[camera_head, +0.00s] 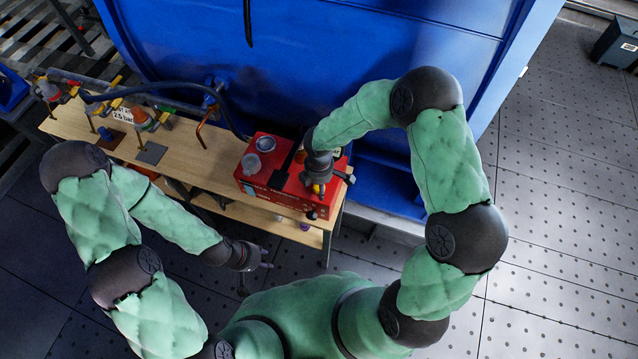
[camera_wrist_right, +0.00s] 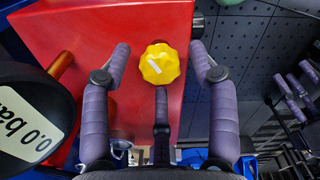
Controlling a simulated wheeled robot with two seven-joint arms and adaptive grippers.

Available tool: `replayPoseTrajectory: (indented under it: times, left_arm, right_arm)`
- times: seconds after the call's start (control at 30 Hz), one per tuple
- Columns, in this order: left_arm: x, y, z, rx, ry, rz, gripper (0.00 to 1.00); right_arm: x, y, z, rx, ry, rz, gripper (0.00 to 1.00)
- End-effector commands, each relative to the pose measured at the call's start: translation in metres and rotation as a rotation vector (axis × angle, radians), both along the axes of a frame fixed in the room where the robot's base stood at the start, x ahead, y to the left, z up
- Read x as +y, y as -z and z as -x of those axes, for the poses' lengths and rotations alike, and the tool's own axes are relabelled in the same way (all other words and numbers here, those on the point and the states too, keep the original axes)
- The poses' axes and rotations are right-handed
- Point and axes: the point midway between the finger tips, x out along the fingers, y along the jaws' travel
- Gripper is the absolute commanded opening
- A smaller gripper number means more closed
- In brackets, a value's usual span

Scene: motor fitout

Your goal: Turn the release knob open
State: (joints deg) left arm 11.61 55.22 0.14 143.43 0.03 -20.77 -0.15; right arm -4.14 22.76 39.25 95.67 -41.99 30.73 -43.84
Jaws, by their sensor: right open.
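The release knob (camera_wrist_right: 160,65) is yellow and ribbed, with a white pointer mark slanting from upper left to lower right. It sits on the red box (camera_wrist_right: 120,30) in the right wrist view. My right gripper (camera_wrist_right: 161,75) is open around it, with a finger on the left, one on the right and one below, apart from the knob. In the head view the right gripper (camera_head: 320,185) is over the right end of the red box (camera_head: 262,187), and a bit of yellow shows there. My left gripper (camera_head: 258,268) is open and empty, in front of the bench.
A dark round gauge (camera_wrist_right: 30,120) reading 0.0 bar is near the right gripper. The wooden bench (camera_head: 205,165) carries hoses and fittings at its left end. A large blue housing (camera_head: 300,60) stands behind it.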

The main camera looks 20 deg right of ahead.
Motion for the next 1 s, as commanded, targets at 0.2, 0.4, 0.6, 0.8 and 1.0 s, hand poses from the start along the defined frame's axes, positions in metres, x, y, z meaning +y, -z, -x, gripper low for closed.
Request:
replayPoseTrajectory:
  times: [0.2,0.4,0.6,0.8,1.0]
  left_arm:
    - [0.000,0.000,0.000,0.000,0.000,0.000,0.40]
    - [0.000,0.000,0.000,0.000,0.000,0.000,0.40]
    - [0.000,0.000,0.000,0.000,0.000,0.000,0.40]
    - [0.000,0.000,0.000,0.000,0.000,0.000,0.40]
    - [0.000,0.000,0.000,0.000,0.000,0.000,0.40]
  right_arm:
    - [0.000,-0.009,-0.001,-0.003,0.001,0.001,0.60]
    - [0.000,-0.043,-0.002,-0.006,0.000,0.000,0.60]
    - [0.000,-0.082,-0.001,-0.004,0.001,0.000,0.60]
    - [0.000,-0.110,-0.001,-0.003,0.000,0.000,0.60]
    - [0.000,-0.119,0.000,0.000,-0.001,-0.001,0.60]
